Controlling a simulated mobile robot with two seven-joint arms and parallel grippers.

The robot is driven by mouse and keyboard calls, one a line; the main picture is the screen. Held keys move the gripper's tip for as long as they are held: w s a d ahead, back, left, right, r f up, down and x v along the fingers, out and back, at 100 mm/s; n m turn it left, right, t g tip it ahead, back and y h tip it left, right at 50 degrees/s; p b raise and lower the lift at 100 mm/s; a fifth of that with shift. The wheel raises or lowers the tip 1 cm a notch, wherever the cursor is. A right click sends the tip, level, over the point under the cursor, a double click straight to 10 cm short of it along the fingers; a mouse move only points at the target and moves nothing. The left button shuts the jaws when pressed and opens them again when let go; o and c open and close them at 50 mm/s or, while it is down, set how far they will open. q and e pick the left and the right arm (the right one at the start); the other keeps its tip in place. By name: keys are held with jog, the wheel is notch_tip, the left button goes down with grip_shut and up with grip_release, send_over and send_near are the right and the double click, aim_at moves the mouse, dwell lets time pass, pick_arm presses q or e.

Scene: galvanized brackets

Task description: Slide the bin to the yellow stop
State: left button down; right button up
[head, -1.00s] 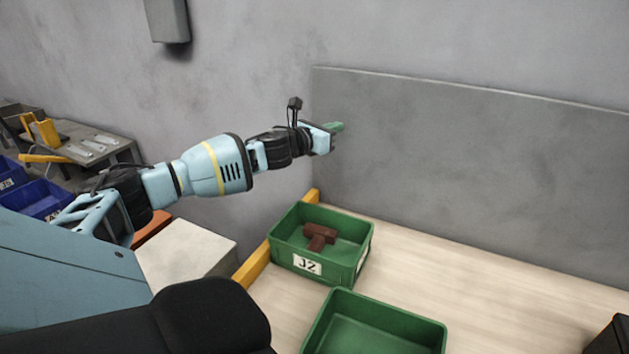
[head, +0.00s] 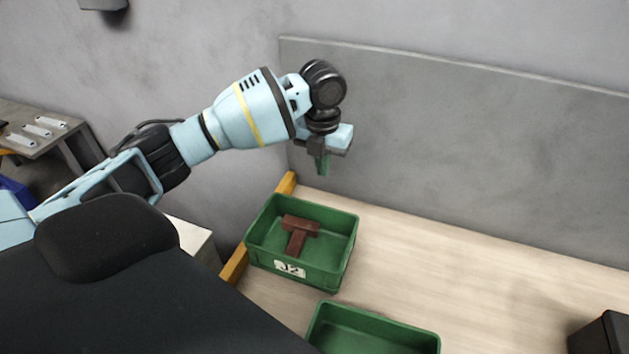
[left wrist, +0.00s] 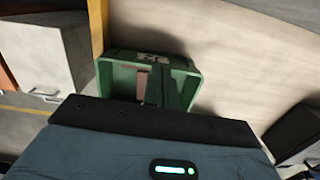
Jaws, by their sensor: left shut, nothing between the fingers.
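A green bin (head: 350,262) labelled J2, with brown blocks (head: 299,232) in it, sits at the left end of the light wooden table. The yellow stop (head: 234,266) is a bar along its left side. Bin and bar are very close; I cannot tell if they touch. The left wrist view also shows the bin (left wrist: 190,66) and the stop (left wrist: 97,25). My left gripper (head: 322,168) is shut and empty, its green fingers pointing down above the bin's far side, apart from it. My right gripper is not in view.
A second green bin (head: 372,326), seemingly empty, stands in front, partly cut off. A grey panel (head: 460,140) rises behind the table. A dark box (head: 598,335) is at the lower right. The table's middle right is clear. A side bench (head: 40,135) stands at far left.

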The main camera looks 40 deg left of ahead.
pick_arm(q)
notch_tip(320, 180, down, 10)
jog(key=s, duration=0.1)
jog(key=shift+d+r+g, duration=0.25)
jog(key=shift+g, duration=0.05)
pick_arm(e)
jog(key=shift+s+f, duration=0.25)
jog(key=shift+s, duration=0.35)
pick_arm(q)
jog(key=shift+s, duration=0.1)
